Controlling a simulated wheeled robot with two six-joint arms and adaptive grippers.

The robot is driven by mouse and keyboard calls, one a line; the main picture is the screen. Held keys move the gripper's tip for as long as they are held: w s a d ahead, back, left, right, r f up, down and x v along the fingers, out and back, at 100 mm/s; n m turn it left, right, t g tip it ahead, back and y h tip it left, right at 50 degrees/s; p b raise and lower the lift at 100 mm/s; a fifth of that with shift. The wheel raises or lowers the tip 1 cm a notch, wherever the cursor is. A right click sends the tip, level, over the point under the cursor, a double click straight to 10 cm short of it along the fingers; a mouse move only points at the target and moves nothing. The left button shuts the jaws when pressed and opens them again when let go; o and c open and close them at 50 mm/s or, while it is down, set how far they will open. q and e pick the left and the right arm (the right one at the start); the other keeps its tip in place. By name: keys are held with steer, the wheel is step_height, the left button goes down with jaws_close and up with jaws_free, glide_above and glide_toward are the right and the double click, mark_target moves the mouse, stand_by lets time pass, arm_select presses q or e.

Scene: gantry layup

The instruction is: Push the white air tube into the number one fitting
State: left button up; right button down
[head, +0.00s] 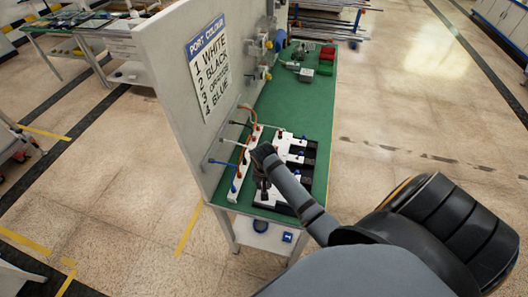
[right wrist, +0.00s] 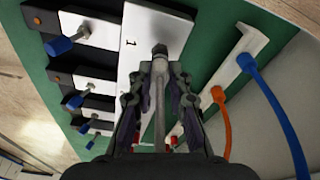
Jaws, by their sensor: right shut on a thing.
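My right gripper (right wrist: 158,75) is shut on the pale white air tube (right wrist: 159,105), which runs lengthwise between its fingers in the right wrist view. The tube's front end is at a dark fitting (right wrist: 160,50) on a white plate (right wrist: 130,62) marked 1. I cannot tell whether the tube is inside the fitting or only against its mouth. In the head view my right gripper (head: 262,185) is low over the green bench, and the arm partly hides the plate. My left gripper is not in view.
A white strip (head: 240,178) holds coloured tubes; its blue tube (right wrist: 275,105) and orange tube (right wrist: 224,125) curve close to the right gripper. Blue-knobbed parts (right wrist: 60,46) sit left of the plate. An upright panel with a port colour sign (head: 208,68) borders the green bench (head: 258,108).

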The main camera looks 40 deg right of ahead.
steer(key=c, duration=1.2)
jaws_free()
steer(key=shift+f, duration=0.15)
steer(key=r, duration=0.4)
steer(key=s+r, duration=0.1)
steer(key=r, duration=0.3)
steer(key=a+r, duration=0.1)
steer(key=r, duration=0.3)
steer(key=shift+s, duration=0.25)
steer(key=shift+f, duration=0.1)
